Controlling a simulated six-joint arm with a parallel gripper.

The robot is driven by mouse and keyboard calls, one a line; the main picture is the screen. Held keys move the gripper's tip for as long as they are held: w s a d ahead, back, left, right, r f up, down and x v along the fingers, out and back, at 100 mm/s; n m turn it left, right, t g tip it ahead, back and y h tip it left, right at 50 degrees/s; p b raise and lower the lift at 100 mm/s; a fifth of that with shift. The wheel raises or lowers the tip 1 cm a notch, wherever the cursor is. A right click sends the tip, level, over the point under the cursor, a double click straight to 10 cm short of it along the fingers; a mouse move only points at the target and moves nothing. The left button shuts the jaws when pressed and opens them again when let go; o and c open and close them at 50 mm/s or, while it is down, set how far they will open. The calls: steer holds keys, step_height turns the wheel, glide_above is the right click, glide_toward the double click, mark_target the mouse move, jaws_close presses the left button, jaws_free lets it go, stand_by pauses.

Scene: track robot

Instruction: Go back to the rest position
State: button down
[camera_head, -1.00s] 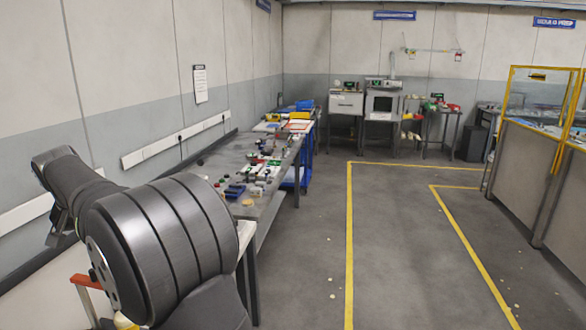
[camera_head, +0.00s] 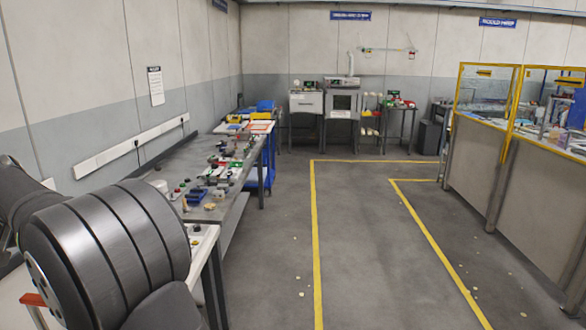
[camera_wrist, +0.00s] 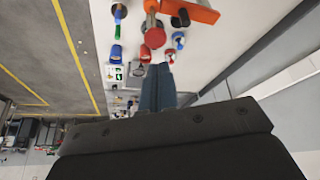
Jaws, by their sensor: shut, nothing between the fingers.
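My gripper (camera_wrist: 158,80) shows in the wrist view with its two narrow fingers together and nothing between them. It is over a white bench top (camera_wrist: 217,45) that carries small coloured parts. In that view the fingertips appear close to a red round part (camera_wrist: 155,38); I cannot tell whether they touch. In the head view my arm's dark rounded links fill the lower left, and the gripper is out of sight there.
An orange part (camera_wrist: 190,10) and a blue-topped part (camera_wrist: 116,52) sit near the fingers. In the head view a long workbench (camera_head: 175,220) with several small parts runs along the left wall. A yellow-framed partition (camera_head: 490,120) stands right. The marked floor (camera_head: 350,250) is clear apart from small scraps.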

steer(key=shift+f, duration=1.7)
steer(key=c, duration=0.8)
jaws_free()
steer(key=o, duration=0.8)
steer(key=shift+m+y, duration=0.3)
steer(key=shift+m, duration=0.6)
steer(key=v, duration=0.4)
steer(key=shift+w+a+r, duration=0.2)
steer(key=shift+r, duration=0.1)
steer(key=shift+c, duration=0.2)
steer(key=shift+o, duration=0.2)
steer(key=s+d+r+m+g+y, duration=0.1)
steer(key=s+r+m, duration=0.2)
steer(key=r, duration=0.6)
steer(key=shift+s+d+m+g, duration=0.3)
steer(key=shift+s+d+m, duration=0.1)
steer(key=shift+m, duration=0.3)
steer(key=x, duration=0.9)
steer(key=shift+a+f, duration=0.2)
steer(key=shift+f, duration=0.05)
steer(key=v, duration=1)
